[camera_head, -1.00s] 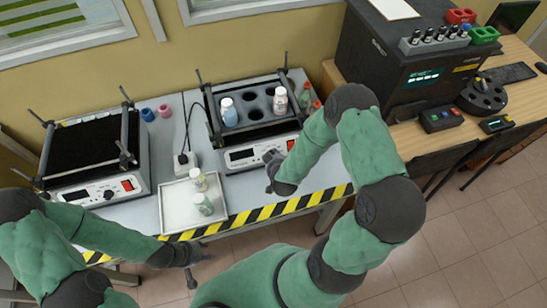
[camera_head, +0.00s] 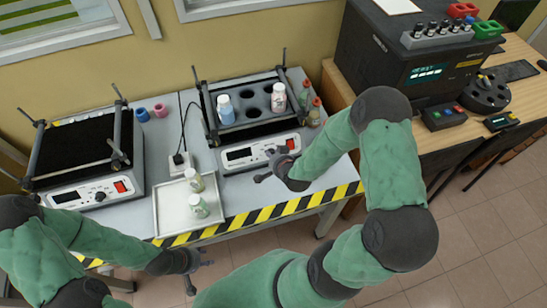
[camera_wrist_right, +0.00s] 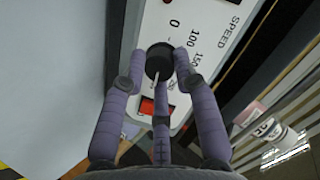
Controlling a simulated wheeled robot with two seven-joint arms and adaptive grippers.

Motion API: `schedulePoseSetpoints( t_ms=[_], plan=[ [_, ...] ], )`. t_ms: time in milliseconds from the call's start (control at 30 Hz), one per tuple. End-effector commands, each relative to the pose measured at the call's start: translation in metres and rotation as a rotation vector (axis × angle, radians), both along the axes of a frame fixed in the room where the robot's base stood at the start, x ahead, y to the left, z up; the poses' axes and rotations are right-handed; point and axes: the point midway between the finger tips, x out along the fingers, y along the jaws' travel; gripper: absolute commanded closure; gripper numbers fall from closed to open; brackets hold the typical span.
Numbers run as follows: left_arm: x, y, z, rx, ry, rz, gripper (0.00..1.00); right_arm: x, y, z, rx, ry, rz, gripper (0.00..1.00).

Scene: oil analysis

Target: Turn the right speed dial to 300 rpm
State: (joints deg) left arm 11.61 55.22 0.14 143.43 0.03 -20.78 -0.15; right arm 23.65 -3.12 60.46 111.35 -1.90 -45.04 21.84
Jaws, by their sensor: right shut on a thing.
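The right shaker (camera_head: 222,160) stands at the middle of the bench, with a small display (camera_head: 239,154) too small to read. In the right wrist view its round black speed dial (camera_wrist_right: 159,60) has a white pointer line toward the lower part of the picture. The word SPEED and the marks 0, 100 and 150 show beside it. My right gripper (camera_wrist_right: 159,75) is shut on the dial, fingers on its sides; it also shows at the panel in the head view (camera_head: 268,165). My left gripper (camera_head: 199,275) is open and empty in front of the bench.
A red switch (camera_wrist_right: 147,105) is close to the dial. Bottles stand in the shaker's rack (camera_head: 252,113). A tray (camera_head: 173,220) with two bottles lies to the left, beyond it the left shaker (camera_head: 75,187). A striped edge (camera_head: 275,211) borders the bench.

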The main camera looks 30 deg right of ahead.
Motion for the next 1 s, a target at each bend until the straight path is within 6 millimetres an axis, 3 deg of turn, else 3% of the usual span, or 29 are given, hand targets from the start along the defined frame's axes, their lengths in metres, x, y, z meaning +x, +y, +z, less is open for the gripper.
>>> schedulePoseSetpoints(
  t_ms=[33, 700, 733, 767, 800, 1000],
  plan=[
    [0.0000, 0.0000, -0.0028, 0.000, 0.000, 0.000, 0.60, -0.0052, 0.0042, -0.0070, 0.022, 0.014, -0.001, 1.00],
    [0.0000, 0.0000, -0.0054, 0.000, 0.000, 0.000, 0.60, -0.0056, 0.0061, -0.0063, 0.071, 0.005, -0.023, 1.00],
    [0.0000, 0.0000, -0.0054, 0.000, 0.000, 0.000, 0.60, -0.0056, 0.0062, -0.0063, 0.071, 0.005, -0.023, 0.61],
    [0.0000, 0.0000, -0.0054, 0.000, 0.000, 0.000, 0.60, -0.0056, 0.0061, -0.0063, 0.071, 0.005, -0.023, 0.53],
    [0.0000, 0.0000, -0.0054, 0.000, 0.000, 0.000, 0.60, -0.0054, 0.0059, -0.0060, 0.071, 0.003, -0.023, 0.47],
    [0.0000, 0.0001, -0.0052, 0.000, 0.000, 0.000, 0.60, -0.0028, 0.0033, -0.0031, 0.067, -0.005, -0.027, 0.47]
  ],
)
